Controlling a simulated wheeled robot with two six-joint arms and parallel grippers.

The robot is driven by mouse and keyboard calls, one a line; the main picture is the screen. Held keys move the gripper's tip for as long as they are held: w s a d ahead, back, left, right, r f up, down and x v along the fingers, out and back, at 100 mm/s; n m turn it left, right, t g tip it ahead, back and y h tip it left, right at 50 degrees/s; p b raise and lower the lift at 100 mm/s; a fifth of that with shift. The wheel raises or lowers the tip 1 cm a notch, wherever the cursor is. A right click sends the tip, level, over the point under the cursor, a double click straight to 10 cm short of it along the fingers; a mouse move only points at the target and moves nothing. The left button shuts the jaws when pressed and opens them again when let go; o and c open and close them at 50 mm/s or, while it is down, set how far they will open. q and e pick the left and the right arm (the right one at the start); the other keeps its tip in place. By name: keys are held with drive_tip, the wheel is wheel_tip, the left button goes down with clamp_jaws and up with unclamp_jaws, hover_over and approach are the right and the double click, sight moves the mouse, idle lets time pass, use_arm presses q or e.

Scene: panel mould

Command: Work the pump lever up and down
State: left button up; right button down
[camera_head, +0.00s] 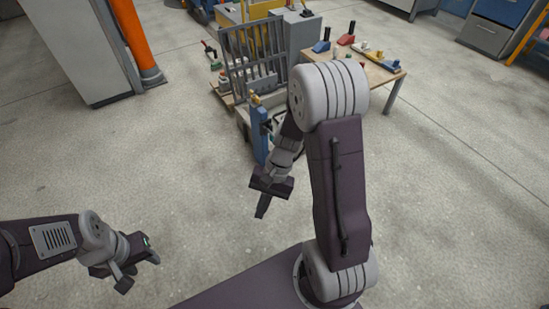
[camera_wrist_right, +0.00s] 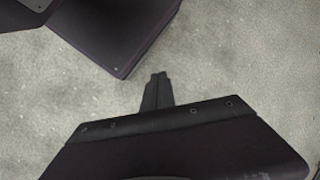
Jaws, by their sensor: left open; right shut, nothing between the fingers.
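A blue upright post (camera_head: 259,135) with a yellow top (camera_head: 255,99) stands beyond my right gripper, partly hidden by my right arm. I cannot tell for certain whether it is the pump, and no lever is clearly visible on it. My right gripper (camera_head: 262,207) points down over bare floor, in front of the post and apart from it. Its fingers are shut and empty, and they show together in the right wrist view (camera_wrist_right: 157,90). My left gripper (camera_head: 140,273) is open and empty at the lower left, far from the post.
A grey barred rack (camera_head: 252,66) stands behind the post. A wooden table (camera_head: 385,78) with several small coloured items is at the back right. A grey cabinet (camera_head: 85,50) and an orange column (camera_head: 137,40) are at the back left. The floor (camera_head: 440,200) is clear in front and right.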

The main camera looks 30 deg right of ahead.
drive_tip(key=w+d+f+m+t+y+b, duration=0.4)
drive_tip(key=w+f+m+t, duration=0.25)
drive_tip(key=w+m, duration=0.2)
drive_tip(key=w+d+f+m+t+y+b, duration=0.35)
drive_tip(key=w+f+m+t, duration=0.35)
drive_tip(key=w, duration=0.3)
drive_tip(key=d+f+m+t+h+b, duration=0.1)
drive_tip(key=d+f+m+t+h, duration=0.35)
drive_tip(key=d, duration=0.45)
drive_tip(key=d+f+m+t+h+b, duration=0.1)
drive_tip(key=d+f+m+t+h, duration=0.35)
drive_tip(key=d, duration=0.45)
drive_tip(key=w+a+r+g+h+b, duration=0.1)
drive_tip(key=w+a+r+b, duration=0.1)
drive_tip(key=w+r+b, duration=0.4)
drive_tip(key=w+b, duration=0.1)
drive_tip(key=w, duration=0.3)
drive_tip(key=shift+r, duration=0.3)
